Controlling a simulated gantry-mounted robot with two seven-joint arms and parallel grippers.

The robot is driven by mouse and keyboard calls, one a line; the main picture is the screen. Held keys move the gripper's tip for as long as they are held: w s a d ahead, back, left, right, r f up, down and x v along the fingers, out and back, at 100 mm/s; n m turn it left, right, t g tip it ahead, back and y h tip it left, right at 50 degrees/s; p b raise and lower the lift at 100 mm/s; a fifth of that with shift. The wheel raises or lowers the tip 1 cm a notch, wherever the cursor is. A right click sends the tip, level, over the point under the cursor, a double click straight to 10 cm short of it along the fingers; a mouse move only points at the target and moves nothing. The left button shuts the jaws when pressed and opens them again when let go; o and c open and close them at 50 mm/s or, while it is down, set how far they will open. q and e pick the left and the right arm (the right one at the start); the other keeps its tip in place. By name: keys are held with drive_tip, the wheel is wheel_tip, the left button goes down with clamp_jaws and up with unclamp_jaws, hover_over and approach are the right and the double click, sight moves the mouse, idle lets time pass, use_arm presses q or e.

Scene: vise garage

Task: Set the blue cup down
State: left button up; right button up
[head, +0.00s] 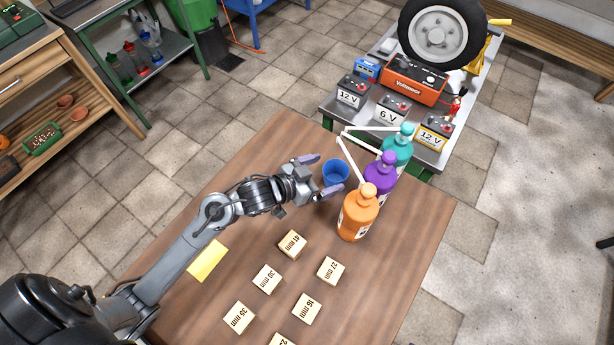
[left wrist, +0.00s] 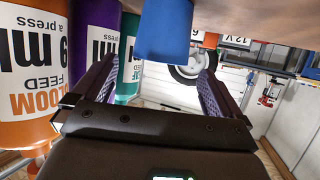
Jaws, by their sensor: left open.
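The blue cup (head: 336,172) is upright on the wooden table (head: 400,290), near its far edge and left of the pump bottles. My left gripper (head: 327,175) is open at the cup, with one finger on either side. In the left wrist view, which is upside down, the cup (left wrist: 164,30) shows between and beyond the two spread fingers (left wrist: 158,68). I see gaps between cup and fingers there. The cup's inside looks empty from above, but it is too small to be sure. My right gripper is not in view.
Orange (head: 358,212), purple (head: 381,172) and teal (head: 398,147) pump bottles stand close on the cup's right, with long white spouts reaching left. Several labelled wooden blocks (head: 292,244) and a yellow note (head: 207,261) lie nearer. The table left of my gripper is clear.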

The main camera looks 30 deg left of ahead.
use_arm(q)
drive_tip(key=shift+v, duration=2.7)
drive_tip(key=s+d+r+n+g+y+p, duration=0.25)
drive_tip(key=s+r+p, duration=0.45)
drive_tip(key=r+p, duration=0.85)
drive_tip(key=s+a+f+g+y+p, duration=0.1)
drive_tip(key=s+g+p, duration=0.2)
drive_tip(key=s, duration=0.2)
drive_tip(key=s+a+f+g+y+p, duration=0.1)
drive_tip(key=s+a+g+p, duration=0.1)
drive_tip(key=s, duration=0.4)
drive_tip(key=shift+a+f+g+y+p, duration=0.35)
drive_tip(key=shift+g+p, duration=0.2)
drive_tip(key=shift+p, duration=0.2)
